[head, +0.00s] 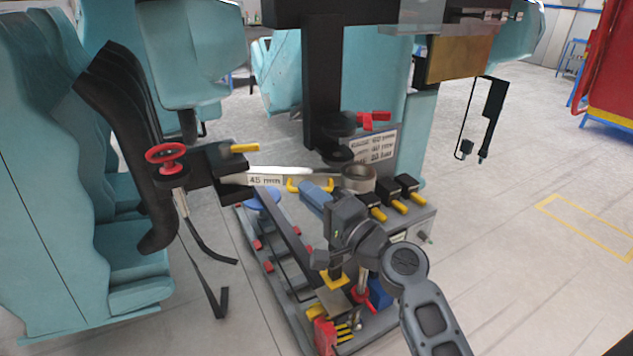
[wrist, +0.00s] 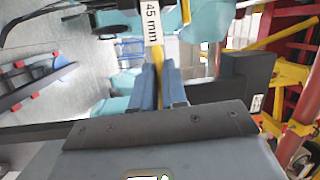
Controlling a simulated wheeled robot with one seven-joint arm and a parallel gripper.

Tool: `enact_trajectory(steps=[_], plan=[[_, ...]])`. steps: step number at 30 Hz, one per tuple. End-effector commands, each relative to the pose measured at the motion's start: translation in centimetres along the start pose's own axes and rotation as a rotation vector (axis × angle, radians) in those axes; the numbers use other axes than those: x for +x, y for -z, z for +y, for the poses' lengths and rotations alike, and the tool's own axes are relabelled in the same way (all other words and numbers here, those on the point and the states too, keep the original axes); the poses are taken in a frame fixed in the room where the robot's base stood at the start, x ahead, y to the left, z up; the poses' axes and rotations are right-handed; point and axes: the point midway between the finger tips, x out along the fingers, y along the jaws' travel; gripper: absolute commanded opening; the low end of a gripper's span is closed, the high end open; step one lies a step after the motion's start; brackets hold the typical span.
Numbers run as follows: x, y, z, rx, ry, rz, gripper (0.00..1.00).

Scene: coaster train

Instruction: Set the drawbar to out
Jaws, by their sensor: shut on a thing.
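The drawbar (head: 280,173) is a pale metal bar with a "45 mm" label, running left to right from a black housing (head: 228,165) to a ring-shaped eye (head: 358,177). A yellow handle (head: 297,185) sits on its near side. My gripper (head: 308,192) reaches up from the lower right with blue fingers shut on this handle. In the wrist view my gripper's fingers (wrist: 158,88) close around a yellow strip of the handle (wrist: 158,62), just below the label (wrist: 153,22). The eye lies close under the black column's end; whether they touch I cannot tell.
A red handwheel (head: 166,155) and teal seats (head: 60,200) stand left. A black column (head: 322,80) hangs behind the bar. A grey box with several yellow-tipped black levers (head: 398,200) is at right. A frame with red and yellow parts lies below. Open floor (head: 530,180) is at right.

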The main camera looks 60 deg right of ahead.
Motion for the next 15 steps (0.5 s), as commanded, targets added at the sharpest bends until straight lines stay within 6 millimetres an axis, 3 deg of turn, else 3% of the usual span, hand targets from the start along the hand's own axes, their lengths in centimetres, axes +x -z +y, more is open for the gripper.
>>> enact_trajectory(steps=[6, 15], plan=[[-0.6, -1.8, -0.5, -0.013, -0.012, 0.092, 0.00], [-0.9, -2.7, -0.7, -0.021, -0.017, 0.151, 0.00]])
